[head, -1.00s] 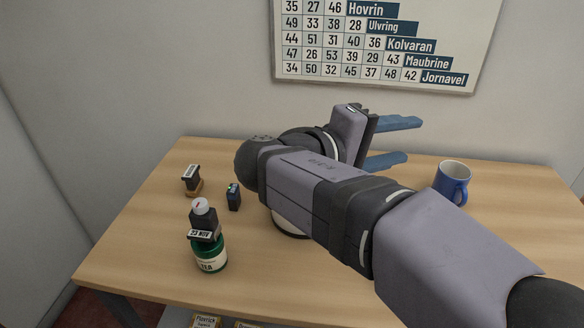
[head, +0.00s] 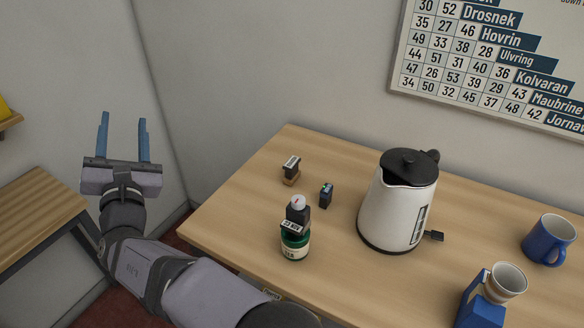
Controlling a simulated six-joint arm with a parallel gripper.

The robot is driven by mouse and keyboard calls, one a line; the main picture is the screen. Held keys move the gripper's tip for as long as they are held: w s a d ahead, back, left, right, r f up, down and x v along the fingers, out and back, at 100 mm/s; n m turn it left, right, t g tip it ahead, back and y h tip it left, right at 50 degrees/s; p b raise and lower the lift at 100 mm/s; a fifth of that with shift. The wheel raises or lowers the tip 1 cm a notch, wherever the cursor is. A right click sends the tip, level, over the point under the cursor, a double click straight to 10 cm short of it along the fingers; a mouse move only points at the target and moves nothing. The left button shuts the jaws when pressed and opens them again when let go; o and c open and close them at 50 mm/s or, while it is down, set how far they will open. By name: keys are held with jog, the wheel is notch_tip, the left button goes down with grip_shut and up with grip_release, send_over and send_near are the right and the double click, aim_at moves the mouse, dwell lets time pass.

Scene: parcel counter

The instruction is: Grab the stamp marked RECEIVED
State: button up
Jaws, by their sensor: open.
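A dark stamp (head: 291,168) with a wooden base and a pale label on top stands near the table's back left; its label is too small to read. A small dark block (head: 326,195), perhaps another stamp, stands just right of it. A black date stamp (head: 297,214) with a pale round knob sits on a green tea tin (head: 295,243); its label read 23 NOV in the earlier view. I cannot tell which one is marked RECEIVED. My gripper (head: 123,122) is open and empty, fingers pointing up, left of the table and well apart from the stamps.
A white kettle (head: 392,215) with a black lid stands right of the stamps. A blue mug (head: 549,241), a blue carton (head: 483,302) and a pale cup (head: 508,280) are at the right. A wooden bench (head: 40,205) is at far left. The table's left part is clear.

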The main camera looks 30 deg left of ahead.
jog(key=f+n, duration=0.1)
jog(key=f, duration=0.1)
jog(key=m+t+h+b, duration=0.4)
jog(key=h+b, duration=0.1)
jog(key=h, duration=1)
send_near(287, 168)
jog(key=w, duration=0.5)
jog(key=shift+w+a+r, duration=0.25)
jog(key=shift+w+d+p, duration=0.1)
jog(key=shift+w+p, duration=0.7)
jog(key=shift+w, duration=0.85)
jog(key=shift+w+f+p, duration=0.15)
jog(key=shift+w+p, duration=0.35)
jog(key=shift+w, duration=1.55)
jog(key=c, duration=1.1)
